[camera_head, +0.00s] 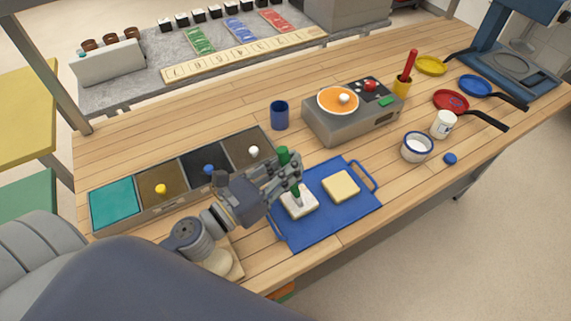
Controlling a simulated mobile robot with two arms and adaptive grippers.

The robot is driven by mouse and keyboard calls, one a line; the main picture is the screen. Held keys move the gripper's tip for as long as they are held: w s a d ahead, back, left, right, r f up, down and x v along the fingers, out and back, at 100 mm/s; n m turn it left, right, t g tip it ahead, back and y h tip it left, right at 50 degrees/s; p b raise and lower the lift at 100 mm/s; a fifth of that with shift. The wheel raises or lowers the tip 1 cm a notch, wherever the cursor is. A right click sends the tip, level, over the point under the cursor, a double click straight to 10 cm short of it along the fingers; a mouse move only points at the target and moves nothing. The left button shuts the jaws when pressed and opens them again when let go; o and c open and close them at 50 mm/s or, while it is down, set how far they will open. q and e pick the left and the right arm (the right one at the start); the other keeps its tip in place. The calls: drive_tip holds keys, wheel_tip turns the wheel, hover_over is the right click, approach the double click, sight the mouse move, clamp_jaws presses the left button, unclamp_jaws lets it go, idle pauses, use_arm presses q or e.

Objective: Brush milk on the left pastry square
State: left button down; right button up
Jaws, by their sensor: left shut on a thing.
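My left gripper (291,174) is shut on a brush (283,155) with a green handle. The brush stands nearly upright, its head down at the left pastry square (306,209). The head appears to touch the square; the fingers and brush hide part of it. The left square looks whiter than the right pastry square (341,186), which is pale yellow. Both lie on a blue tray (318,228). A white bowl (417,148) with pale contents, possibly the milk, stands to the right, beside a white jar (444,124). My right gripper is not in view.
A blue cup (279,115) and a grey cooker (352,121) with an orange disc stand behind the tray. A bin row (115,205) lies to the left. A blue cap (450,158) and several pans (452,100) are at the right. Wood between tray and bowl is clear.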

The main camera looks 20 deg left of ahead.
use_arm(q)
drive_tip(key=p+x, duration=0.1)
drive_tip(key=x, duration=0.3)
drive_tip(key=shift+s+d+f, duration=0.15)
drive_tip(key=shift+f, duration=0.05)
idle(0.4)
drive_tip(key=shift+a, duration=0.4)
drive_tip(key=shift+a+f, duration=0.1)
